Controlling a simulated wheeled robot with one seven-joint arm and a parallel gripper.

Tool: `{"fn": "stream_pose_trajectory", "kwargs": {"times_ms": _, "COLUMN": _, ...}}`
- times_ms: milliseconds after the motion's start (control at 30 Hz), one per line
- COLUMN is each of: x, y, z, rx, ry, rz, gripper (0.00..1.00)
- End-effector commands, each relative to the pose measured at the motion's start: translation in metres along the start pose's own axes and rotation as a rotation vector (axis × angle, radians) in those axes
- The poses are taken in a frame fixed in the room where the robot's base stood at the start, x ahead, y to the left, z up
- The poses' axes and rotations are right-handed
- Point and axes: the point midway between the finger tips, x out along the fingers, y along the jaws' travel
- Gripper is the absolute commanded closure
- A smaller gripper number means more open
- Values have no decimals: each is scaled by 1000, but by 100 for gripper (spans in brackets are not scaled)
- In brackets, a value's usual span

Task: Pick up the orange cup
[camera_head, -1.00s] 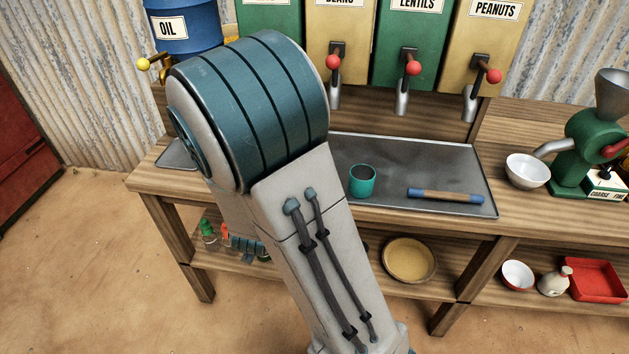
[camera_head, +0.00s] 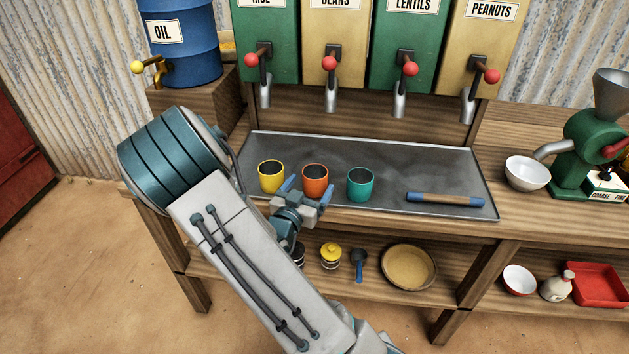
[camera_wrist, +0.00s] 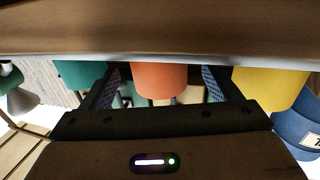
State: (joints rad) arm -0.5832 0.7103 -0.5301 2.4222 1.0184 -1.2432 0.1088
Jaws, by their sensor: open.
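The orange cup (camera_head: 315,179) stands upright on the dark metal tray (camera_head: 420,165), between a yellow cup (camera_head: 271,176) on its left and a teal cup (camera_head: 360,184) on its right. My gripper (camera_head: 305,190) is open, just in front of the orange cup at about its height. In the wrist view the orange cup (camera_wrist: 161,82) shows between the two fingers of my gripper (camera_wrist: 165,85), with the teal cup (camera_wrist: 80,73) and the yellow cup (camera_wrist: 268,86) outside them. I cannot tell whether a finger touches a cup.
A wooden rod with blue ends (camera_head: 445,199) lies on the tray's right part. Dispensers with red-knobbed levers hang behind. A white bowl (camera_head: 527,172) and green grinder (camera_head: 590,150) stand at right. The lower shelf holds a round tan dish (camera_head: 409,267) and jars.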

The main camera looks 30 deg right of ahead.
Motion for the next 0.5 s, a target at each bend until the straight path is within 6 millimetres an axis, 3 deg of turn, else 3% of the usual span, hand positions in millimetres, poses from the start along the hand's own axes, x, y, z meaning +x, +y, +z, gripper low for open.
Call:
{"fn": "stream_pose_trajectory", "kwargs": {"times_ms": 167, "x": 12, "y": 1, "z": -1, "rx": -1, "ry": 0, "rz": 1, "gripper": 17}}
{"fn": "stream_pose_trajectory", "kwargs": {"times_ms": 500, "x": 55, "y": 1, "z": -2, "rx": -1, "ry": -1, "rz": -1, "gripper": 17}}
